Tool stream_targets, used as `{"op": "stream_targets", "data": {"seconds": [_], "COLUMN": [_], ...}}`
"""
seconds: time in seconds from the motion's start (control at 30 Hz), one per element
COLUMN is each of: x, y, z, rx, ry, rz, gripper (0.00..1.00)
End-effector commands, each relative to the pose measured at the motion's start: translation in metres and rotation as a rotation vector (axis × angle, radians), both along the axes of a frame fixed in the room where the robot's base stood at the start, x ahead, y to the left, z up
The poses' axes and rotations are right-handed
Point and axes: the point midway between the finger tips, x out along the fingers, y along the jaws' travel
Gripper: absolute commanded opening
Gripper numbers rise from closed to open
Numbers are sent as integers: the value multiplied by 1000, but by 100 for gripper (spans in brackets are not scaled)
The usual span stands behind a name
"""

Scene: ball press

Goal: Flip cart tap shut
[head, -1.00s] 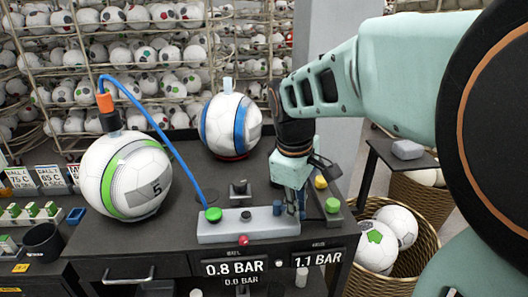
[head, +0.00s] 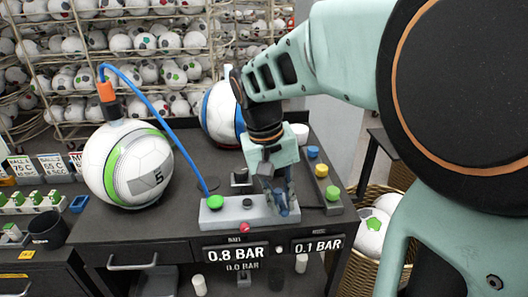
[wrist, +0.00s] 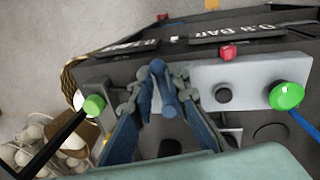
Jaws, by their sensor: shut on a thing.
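The cart tap is a blue lever (wrist: 163,90) at one end of the grey valve block (head: 228,215). My gripper (head: 279,200) reaches down over the block's right end in the head view. In the wrist view my gripper (wrist: 162,100) has its blue fingers closed on the lever from both sides. The fingers hide much of the lever and its base. The displays below read 0.8 BAR (head: 236,253) and 0.1 BAR (head: 318,245).
A ball with a green band (head: 127,165) stands left, joined to the block by a blue hose (head: 180,140). A blue-banded ball (head: 218,115) stands behind my gripper. Green (head: 333,194) and yellow (head: 321,170) buttons stand close on the right. A basket of balls (head: 372,225) is beyond.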

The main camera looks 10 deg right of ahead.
Motion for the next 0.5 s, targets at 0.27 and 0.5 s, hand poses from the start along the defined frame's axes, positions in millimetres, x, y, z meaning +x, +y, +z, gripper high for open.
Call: {"op": "stream_targets", "data": {"seconds": [0.27,0.5], "x": [1,1], "y": [5,6], "z": [0,0], "rx": [1,2], "ry": [-2,-1], "rz": [-80,-97], "gripper": [0,0]}}
